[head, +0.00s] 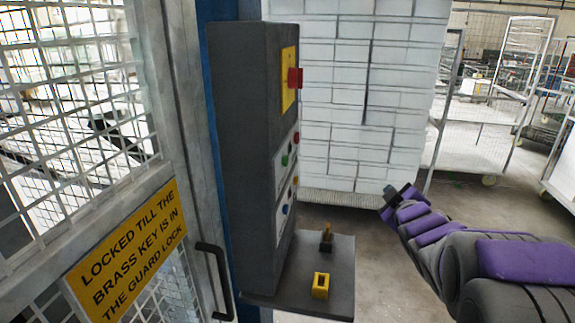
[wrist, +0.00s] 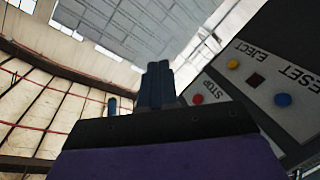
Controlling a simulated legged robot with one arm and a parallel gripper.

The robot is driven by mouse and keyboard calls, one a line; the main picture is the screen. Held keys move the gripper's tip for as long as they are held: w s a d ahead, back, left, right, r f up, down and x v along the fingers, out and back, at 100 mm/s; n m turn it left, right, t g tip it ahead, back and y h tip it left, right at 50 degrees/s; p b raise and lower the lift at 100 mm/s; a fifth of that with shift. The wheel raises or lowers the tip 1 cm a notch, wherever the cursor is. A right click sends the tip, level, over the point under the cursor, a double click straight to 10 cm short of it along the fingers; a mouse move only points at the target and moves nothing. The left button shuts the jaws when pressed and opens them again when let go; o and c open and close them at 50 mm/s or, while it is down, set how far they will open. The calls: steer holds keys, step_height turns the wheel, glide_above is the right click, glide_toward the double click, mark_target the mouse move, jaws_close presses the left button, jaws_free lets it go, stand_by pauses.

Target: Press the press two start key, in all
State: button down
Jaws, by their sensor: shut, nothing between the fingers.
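A dark grey control box (head: 240,150) stands left of centre in the head view, seen at a steep angle. Its front face carries a green button (head: 285,160) and a red button (head: 296,138) on one plate. Their labels, and any press number, cannot be read there. My gripper (head: 389,190) is right of the box, apart from it, with its fingers shut and empty. In the wrist view the shut fingers (wrist: 157,84) point up the picture. The plates to their right show a red STOP button (wrist: 198,99); the green button is not visible there.
Below are a yellow EJECT button (wrist: 233,64) and a blue RESET button (wrist: 283,100). A shelf (head: 335,265) holds a yellow block (head: 320,285) and a small brass-coloured piece (head: 326,232). A mesh guard door (head: 160,110) stands left.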

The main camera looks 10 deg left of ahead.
mark_target(286, 161)
steer(key=a+r+n+y, duration=0.2)
steer(key=a+n+y, duration=0.4)
steer(key=y, duration=0.1)
steer(key=w+a+r+n+y+b, duration=0.1)
steer(key=a+r+n+y, duration=0.1)
steer(key=a+n+y, duration=0.4)
steer(key=shift+a+r+n+y+b, duration=0.3)
steer(key=shift+a+y, duration=0.25)
steer(key=shift+y, duration=0.35)
steer(key=shift+w, duration=0.1)
steer(key=a+b, duration=0.1)
steer(key=a, duration=0.8)
steer(key=shift+w, duration=0.15)
steer(key=shift+a, duration=0.1)
stand_by(0.9)
steer(key=shift+a, duration=0.2)
